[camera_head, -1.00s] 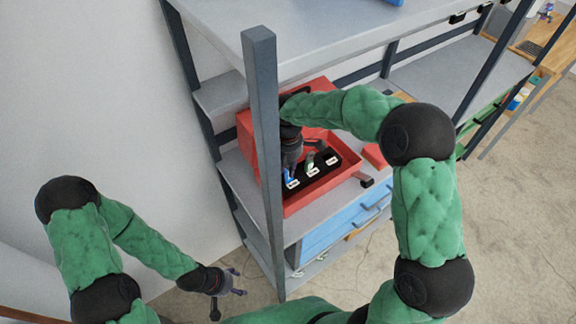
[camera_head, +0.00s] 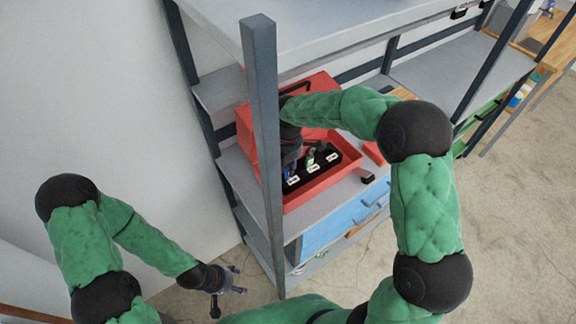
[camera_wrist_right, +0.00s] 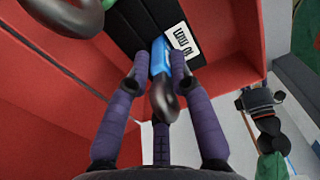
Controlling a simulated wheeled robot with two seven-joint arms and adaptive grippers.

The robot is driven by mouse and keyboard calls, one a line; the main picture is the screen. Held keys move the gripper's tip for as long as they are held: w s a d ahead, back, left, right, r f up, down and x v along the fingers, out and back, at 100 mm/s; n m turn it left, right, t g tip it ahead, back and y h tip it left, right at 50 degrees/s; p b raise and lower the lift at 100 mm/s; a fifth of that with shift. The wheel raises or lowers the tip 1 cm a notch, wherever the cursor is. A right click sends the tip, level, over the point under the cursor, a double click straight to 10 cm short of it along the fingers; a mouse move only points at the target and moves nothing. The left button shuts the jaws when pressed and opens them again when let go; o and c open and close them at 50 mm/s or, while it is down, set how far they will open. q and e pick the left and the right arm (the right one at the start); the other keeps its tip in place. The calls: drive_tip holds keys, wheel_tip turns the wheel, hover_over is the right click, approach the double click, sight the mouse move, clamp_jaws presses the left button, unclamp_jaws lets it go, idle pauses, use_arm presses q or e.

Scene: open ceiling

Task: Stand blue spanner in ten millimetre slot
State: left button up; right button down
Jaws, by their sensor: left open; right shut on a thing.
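My right gripper (camera_wrist_right: 166,72) is shut on the blue spanner (camera_wrist_right: 159,58). The spanner's dark ring end is towards the wrist camera and its blue shaft points at the black slotted block (camera_wrist_right: 120,22). The shaft is beside the white "10 mm" label (camera_wrist_right: 182,42); I cannot tell whether its far end is inside the slot. In the head view the right gripper (camera_head: 289,160) is at the near left end of the black block (camera_head: 322,173), partly hidden by the shelf post. My left gripper (camera_head: 236,281) is open and empty, low in front of the shelf.
The black block sits in an open red toolbox (camera_head: 318,187) on a grey shelf. A green spanner (camera_head: 310,158) stands at the middle label, and its dark ring (camera_wrist_right: 65,12) is close in the wrist view. A dark shelf post (camera_head: 264,150) stands before the toolbox.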

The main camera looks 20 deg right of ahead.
drive_tip(key=c, duration=1)
unclamp_jaws()
wheel_tip(320, 180, up, 12)
drive_tip(key=shift+f, duration=0.1)
